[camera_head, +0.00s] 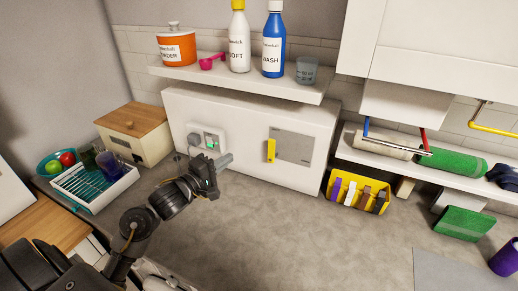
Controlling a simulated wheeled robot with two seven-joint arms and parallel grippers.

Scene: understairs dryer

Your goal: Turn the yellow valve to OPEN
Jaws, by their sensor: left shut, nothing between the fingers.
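A small upright yellow handle (271,150) sits on the front of a white box (240,112) at the left edge of a grey plate (294,147). A yellow pipe (492,126) also shows on the wall at the far right. I cannot tell for sure which yellow part is the valve, and no OPEN mark is readable. My left gripper (226,161) is shut and empty. In the picture it is left of the yellow handle and apart from it, below the wall socket. My right gripper is out of view.
A socket with a plug (207,138) is on the white box. A shelf (240,83) with bottles is above it. A dish rack (92,187) stands left, and a yellow bin (349,210) with several coloured items stands right. The grey counter (310,245) is clear in front.

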